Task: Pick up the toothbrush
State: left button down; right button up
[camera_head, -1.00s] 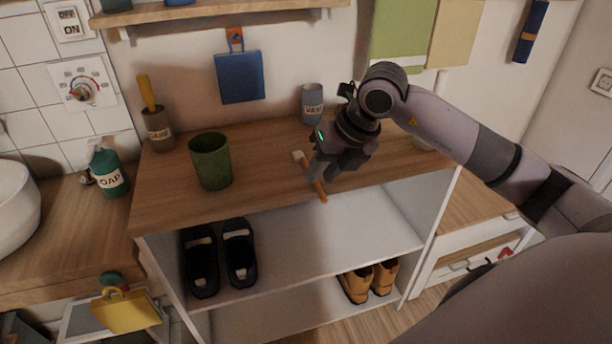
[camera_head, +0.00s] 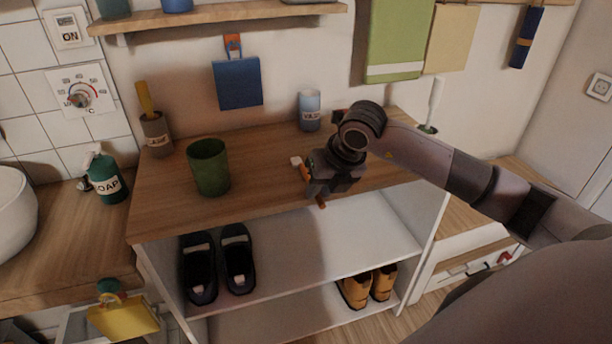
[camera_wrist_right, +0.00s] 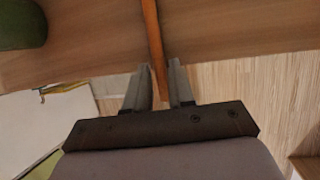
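The toothbrush (camera_head: 296,162) has an orange-brown handle and a pale head. It lies on the wooden cabinet top, its handle end reaching over the front edge. In the head view my right gripper (camera_head: 318,190) is over it and hides its middle. In the right wrist view the handle (camera_wrist_right: 153,40) runs down between the two fingers of my right gripper (camera_wrist_right: 158,68). The fingers stand apart, with a gap on each side of the handle. My left gripper is not in view.
A green cup (camera_head: 209,168) stands left of the gripper on the cabinet top (camera_head: 160,205). A grey cup (camera_head: 309,110) and a brown holder (camera_head: 156,134) stand at the back. Dark shoes (camera_head: 239,262) and tan shoes (camera_head: 354,292) are on the shelves below. A soap bottle (camera_head: 105,180) is at left.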

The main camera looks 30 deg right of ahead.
grip_shut()
jog(key=shift+r, duration=0.1)
